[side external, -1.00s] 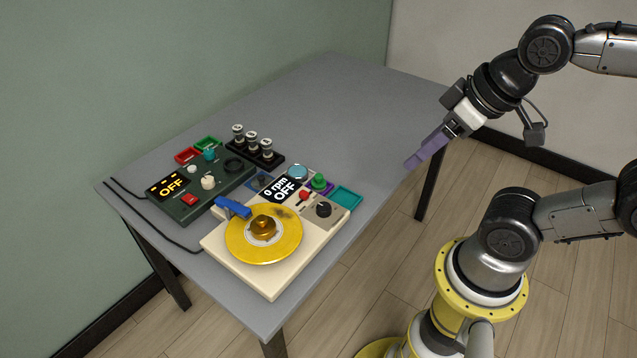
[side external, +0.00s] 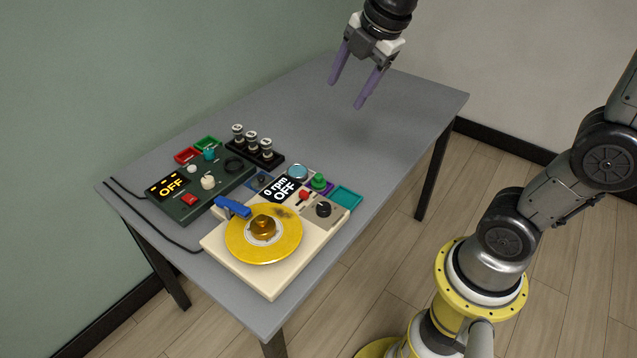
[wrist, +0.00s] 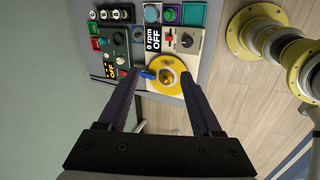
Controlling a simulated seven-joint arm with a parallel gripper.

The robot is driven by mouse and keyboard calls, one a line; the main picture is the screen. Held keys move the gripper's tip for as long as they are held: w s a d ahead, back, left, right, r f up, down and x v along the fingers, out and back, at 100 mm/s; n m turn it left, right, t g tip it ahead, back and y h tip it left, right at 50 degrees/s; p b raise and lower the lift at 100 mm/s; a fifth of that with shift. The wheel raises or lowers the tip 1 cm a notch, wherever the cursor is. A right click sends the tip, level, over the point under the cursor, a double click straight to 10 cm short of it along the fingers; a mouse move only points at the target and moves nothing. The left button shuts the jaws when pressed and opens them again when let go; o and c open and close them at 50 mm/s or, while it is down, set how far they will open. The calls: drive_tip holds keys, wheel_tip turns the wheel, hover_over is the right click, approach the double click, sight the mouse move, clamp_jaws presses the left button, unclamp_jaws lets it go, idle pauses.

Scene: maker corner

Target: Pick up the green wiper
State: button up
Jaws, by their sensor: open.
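The green wiper (side external: 319,181) is a small green piece with a raised top. It sits on a purple holder at the back right of the cream turntable unit (side external: 222,250), beside a light blue round lid. In the wrist view the green wiper (wrist: 170,15) shows near the top, small, against its purple square. My gripper (side external: 346,95) is open and empty, with its two purple fingers pointing down above the far part of the table, well apart from the wiper. In the wrist view my gripper (wrist: 161,79) frames the yellow disc between its fingers.
The yellow disc (side external: 238,241) with a brass hub and a blue clip (side external: 234,208) are on the turntable. A teal tray (side external: 345,197) is right of the wiper. A dark control box (side external: 183,205) and black rack with jars (side external: 268,163) stand left. The far right table (side external: 400,110) is clear.

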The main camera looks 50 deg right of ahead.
drive_tip(key=w+d+f+n+g, duration=0.1)
drive_tip(key=w+d+f+n, duration=0.2)
drive_tip(key=w, duration=0.4)
drive_tip(key=g, duration=0.4)
hover_over(318, 176)
drive_tip(key=shift+n, duration=0.4)
drive_tip(key=f, duration=2.4)
drive_tip(key=shift+w+d+f, duration=0.1)
drive_tip(key=shift+w+d, duration=0.05)
drive_tip(key=shift+w, duration=0.05)
drive_tip(key=shift+s+f, duration=0.2)
drive_tip(key=shift+f, duration=2.9)
clamp_jaws()
